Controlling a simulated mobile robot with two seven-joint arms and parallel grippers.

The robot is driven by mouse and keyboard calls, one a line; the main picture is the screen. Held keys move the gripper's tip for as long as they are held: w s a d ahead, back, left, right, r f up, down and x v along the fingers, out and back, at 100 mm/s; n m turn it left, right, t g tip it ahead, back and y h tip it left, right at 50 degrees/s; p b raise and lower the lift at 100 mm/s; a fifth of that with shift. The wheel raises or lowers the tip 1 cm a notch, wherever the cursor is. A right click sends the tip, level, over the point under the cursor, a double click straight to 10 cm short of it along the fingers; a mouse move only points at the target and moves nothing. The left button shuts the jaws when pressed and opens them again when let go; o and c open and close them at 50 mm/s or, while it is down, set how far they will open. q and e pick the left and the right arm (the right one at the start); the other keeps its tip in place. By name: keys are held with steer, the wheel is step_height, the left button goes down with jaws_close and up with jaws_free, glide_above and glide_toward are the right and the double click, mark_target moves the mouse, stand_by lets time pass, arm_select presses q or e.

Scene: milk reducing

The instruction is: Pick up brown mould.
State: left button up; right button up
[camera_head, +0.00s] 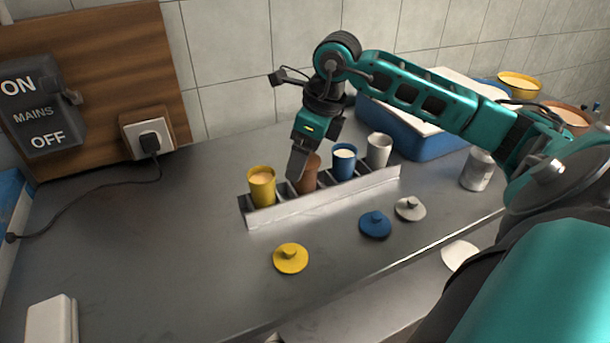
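The brown mould (310,178) stands in a long metal rack (335,192), between the yellow mould and the blue mould. My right gripper (299,166) comes down over it from above, with the arm entering from the right. A grey finger overlaps the mould's left side and hides part of it. Whether the fingers have closed on the mould cannot be seen. The mould still appears seated in the rack. My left gripper is not in view.
The rack also holds a yellow mould (262,187), a blue mould (343,163) and a white mould (379,150). Yellow (291,259), blue (375,225) and white (410,209) lids lie in front. A blue tray (425,146) stands behind. The counter's left side is mostly clear.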

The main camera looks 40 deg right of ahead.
steer(key=shift+w+f, duration=0.15)
steer(key=shift+f, duration=0.5)
steer(key=shift+c, duration=0.5)
steer(key=c, duration=1.2)
